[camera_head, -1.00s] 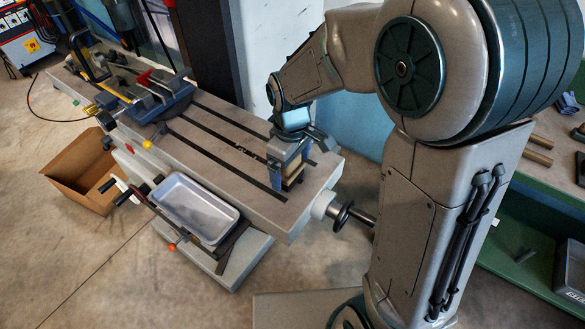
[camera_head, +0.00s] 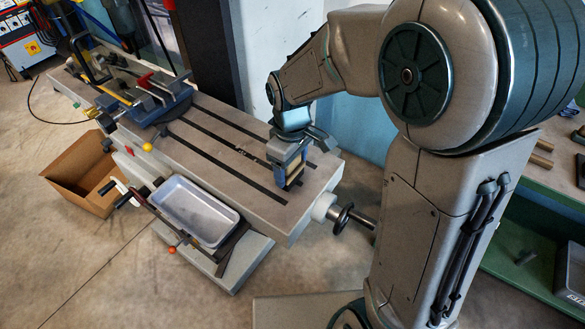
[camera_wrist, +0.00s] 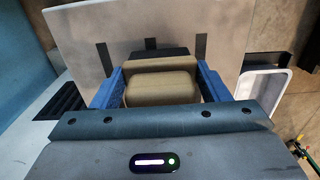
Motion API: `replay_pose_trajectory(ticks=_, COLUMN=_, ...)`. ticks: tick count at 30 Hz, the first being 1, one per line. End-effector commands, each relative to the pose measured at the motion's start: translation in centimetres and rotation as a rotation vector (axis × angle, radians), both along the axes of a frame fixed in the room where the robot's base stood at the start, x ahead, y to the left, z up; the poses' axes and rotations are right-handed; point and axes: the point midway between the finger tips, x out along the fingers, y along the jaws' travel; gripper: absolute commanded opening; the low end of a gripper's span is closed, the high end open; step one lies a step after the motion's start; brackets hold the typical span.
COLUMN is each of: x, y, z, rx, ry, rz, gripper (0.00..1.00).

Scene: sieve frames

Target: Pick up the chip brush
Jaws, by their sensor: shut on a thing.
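The chip brush (camera_wrist: 162,90) shows in the wrist view as a tan, wood-coloured block between the blue fingers of my gripper (camera_wrist: 160,80). The fingers are shut on its two sides. A dark patch just beyond the tan part may be its bristles; I cannot tell. In the head view my gripper (camera_head: 290,176) points down over the near right end of the grey slotted machine table (camera_head: 225,150). There the brush is mostly hidden by the fingers, and whether it touches the table is unclear.
A blue vise (camera_head: 160,98) with other tools stands at the table's far left end. A grey tray (camera_head: 195,210) sits in front of the table. A cardboard box (camera_head: 80,175) is on the floor at left. A green bench (camera_head: 530,235) is at right.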

Motion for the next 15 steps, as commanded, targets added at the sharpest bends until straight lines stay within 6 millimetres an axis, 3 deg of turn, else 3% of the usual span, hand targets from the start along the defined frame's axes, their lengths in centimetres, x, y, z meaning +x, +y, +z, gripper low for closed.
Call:
replay_pose_trajectory(ticks=4, x=0.1, y=0.0, z=2.8, rx=0.003, ry=-0.01, rz=0.0, gripper=0.44)
replay_pose_trajectory(ticks=15, x=-5.8, y=-3.3, z=6.8, rx=0.002, ry=-0.005, rz=-0.001, gripper=0.44)
